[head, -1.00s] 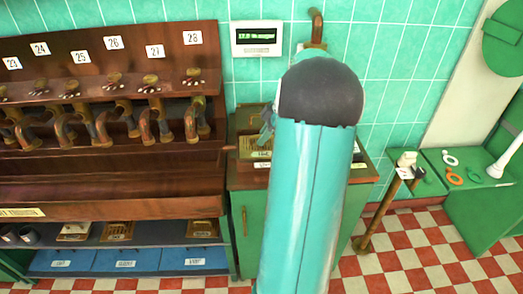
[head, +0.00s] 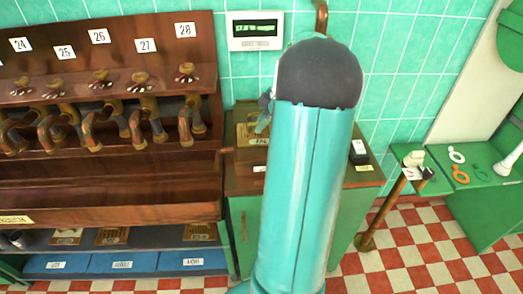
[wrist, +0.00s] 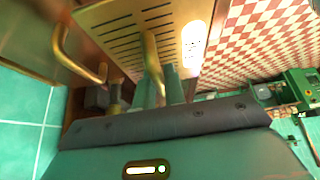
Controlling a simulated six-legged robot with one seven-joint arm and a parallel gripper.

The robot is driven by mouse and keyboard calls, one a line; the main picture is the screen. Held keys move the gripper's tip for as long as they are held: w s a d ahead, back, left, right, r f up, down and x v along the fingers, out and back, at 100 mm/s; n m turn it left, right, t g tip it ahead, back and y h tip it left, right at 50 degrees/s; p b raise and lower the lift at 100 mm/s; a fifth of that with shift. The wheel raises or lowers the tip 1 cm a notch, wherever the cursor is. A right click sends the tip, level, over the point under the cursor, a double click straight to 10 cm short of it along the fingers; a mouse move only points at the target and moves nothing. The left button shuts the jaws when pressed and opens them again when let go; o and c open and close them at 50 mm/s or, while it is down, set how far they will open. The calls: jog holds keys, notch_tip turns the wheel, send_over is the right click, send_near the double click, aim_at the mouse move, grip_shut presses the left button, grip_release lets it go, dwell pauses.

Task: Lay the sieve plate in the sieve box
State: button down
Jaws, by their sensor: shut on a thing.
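A brass plate with rows of dark slots, the sieve plate (wrist: 130,30), fills the upper middle of the wrist view. A pale label sits at its right end. My gripper (wrist: 152,85) is close below it, shut on an upright brass handle that seems to belong to the plate; the contact is partly hidden. In the head view my gripper (head: 265,108) is mostly hidden behind my arm, over the cabinet top. A brass-coloured box (head: 247,132), likely the sieve box, stands there with a label in front. Whether the plate touches it cannot be told.
A wooden rack (head: 110,180) with several copper spouts is at left. A bent brass pipe (wrist: 75,58) shows close by in the wrist view.

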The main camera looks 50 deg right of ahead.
aim_at(267, 133)
jog(key=f, duration=0.4)
jog(key=shift+s+f, duration=0.2)
jog(key=shift+f, duration=0.05)
jog(key=shift+s+f, duration=0.2)
jog(key=shift+f, duration=0.35)
jog(key=shift+w+f, duration=0.15)
jog(key=shift+f, duration=1.7)
jog(key=c, duration=1.5)
grip_release()
